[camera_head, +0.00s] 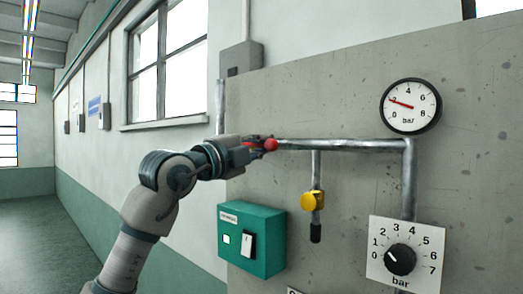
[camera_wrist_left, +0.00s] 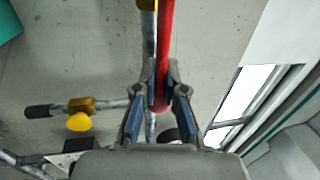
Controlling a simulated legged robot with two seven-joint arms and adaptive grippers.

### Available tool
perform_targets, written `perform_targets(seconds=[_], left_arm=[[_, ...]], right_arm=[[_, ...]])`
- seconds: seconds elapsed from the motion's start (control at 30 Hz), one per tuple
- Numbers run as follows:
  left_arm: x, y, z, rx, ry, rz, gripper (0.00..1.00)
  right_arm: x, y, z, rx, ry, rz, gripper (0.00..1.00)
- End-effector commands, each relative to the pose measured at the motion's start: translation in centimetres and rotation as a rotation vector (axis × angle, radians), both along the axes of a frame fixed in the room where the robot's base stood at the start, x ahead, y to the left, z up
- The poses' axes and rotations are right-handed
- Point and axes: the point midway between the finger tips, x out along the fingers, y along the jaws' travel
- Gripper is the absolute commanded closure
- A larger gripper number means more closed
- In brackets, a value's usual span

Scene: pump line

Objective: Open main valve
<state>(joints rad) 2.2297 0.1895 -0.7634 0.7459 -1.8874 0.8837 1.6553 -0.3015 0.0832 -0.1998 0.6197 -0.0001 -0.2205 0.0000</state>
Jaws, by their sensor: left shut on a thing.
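The main valve's red lever (camera_head: 270,144) shows at the horizontal grey pipe (camera_head: 340,146) in the head view, mostly hidden by my left gripper (camera_head: 256,145). In the left wrist view the red lever (camera_wrist_left: 165,45) runs down between the fingers of my left gripper (camera_wrist_left: 160,80), which are shut on it. There the lever lies nearly in line with the pipe (camera_wrist_left: 149,45) behind it. A bit of brass valve body (camera_wrist_left: 148,5) shows at the top edge. My right gripper is in neither view.
A yellow-handled tap (camera_head: 312,200) hangs on a branch pipe below. A green switch box (camera_head: 252,238) is mounted at lower left of it. A round gauge (camera_head: 410,106), needle near 2, and a dial plate (camera_head: 405,252) are on the concrete panel (camera_head: 470,130) at right.

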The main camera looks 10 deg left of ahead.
Motion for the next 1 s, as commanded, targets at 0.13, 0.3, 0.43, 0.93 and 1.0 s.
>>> perform_targets(seconds=[0.13,0.3,0.43,0.93,1.0], left_arm=[[0.0,-0.1,0.0,-0.005,0.005,-0.002,1.00],[0.0,-0.1,0.0,-0.005,0.005,-0.002,1.00],[0.0,-0.1,0.0,-0.005,0.005,-0.002,0.81],[-0.6,0.5,0.0,-0.004,0.000,-0.001,0.64],[-1.2,1.0,-0.1,-0.004,-0.001,-0.001,0.64]], right_arm=[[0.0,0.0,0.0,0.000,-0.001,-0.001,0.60],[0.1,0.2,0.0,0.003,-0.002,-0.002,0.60],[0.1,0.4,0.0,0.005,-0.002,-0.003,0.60],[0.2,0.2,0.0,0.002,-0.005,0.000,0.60],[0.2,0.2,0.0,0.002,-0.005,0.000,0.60]])
